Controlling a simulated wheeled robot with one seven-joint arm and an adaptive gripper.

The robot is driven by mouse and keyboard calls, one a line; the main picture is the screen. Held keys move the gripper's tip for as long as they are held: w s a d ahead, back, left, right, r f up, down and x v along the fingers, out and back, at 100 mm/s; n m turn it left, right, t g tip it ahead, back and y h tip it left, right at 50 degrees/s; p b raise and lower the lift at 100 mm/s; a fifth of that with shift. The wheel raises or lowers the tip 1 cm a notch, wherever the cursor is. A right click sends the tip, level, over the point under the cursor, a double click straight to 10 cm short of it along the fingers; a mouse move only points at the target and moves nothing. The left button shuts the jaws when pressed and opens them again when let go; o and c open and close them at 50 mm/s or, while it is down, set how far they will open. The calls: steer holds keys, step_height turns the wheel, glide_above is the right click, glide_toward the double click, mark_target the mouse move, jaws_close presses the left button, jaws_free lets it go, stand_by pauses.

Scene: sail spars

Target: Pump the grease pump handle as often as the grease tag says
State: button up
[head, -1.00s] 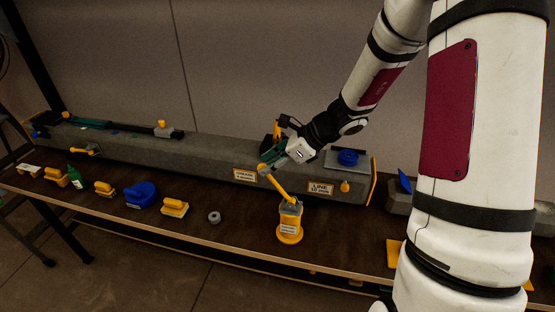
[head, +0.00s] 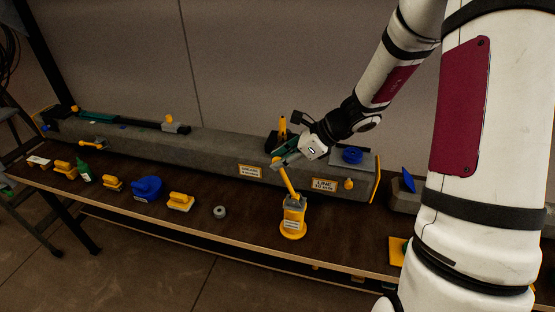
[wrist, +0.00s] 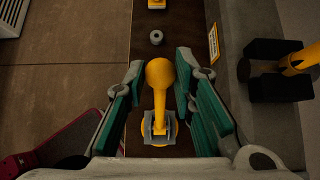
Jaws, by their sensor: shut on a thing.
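The yellow grease pump (head: 292,229) stands upright near the table's front edge, with a small label on its body. Its yellow handle (head: 288,182) leans up and to the left from the pump top. My gripper (head: 283,163) is shut on the round knob at the handle's upper end. In the wrist view the knob (wrist: 159,72) sits between the green finger pads of my gripper (wrist: 160,85). A tag (head: 250,171) on the grey spar's front and another (head: 323,185) further right carry writing. The right one seems to start with "LINE"; the rest is too small to read surely.
The long grey spar (head: 215,150) lies behind the pump. A grey ring (head: 219,212), a yellow-handled block (head: 180,202), a blue item (head: 147,188) and a green bottle (head: 84,173) stand along the table to the left. A blue disc (head: 352,155) lies on a plate atop the spar.

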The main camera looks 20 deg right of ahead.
steer(key=b+x, duration=0.1)
steer(key=x, duration=0.1)
steer(key=b+x, duration=0.2)
steer(key=x, duration=0.1)
steer(key=shift+w+a+r, duration=0.1)
steer(key=shift+w+a, duration=0.25)
steer(key=shift+a, duration=0.05)
steer(key=b+x, duration=0.2)
steer(key=x, duration=0.1)
steer(key=b+x, duration=0.2)
steer(key=shift+s+d+f, duration=0.15)
steer(key=shift+d+f, duration=0.05)
steer(key=shift+f, duration=0.35)
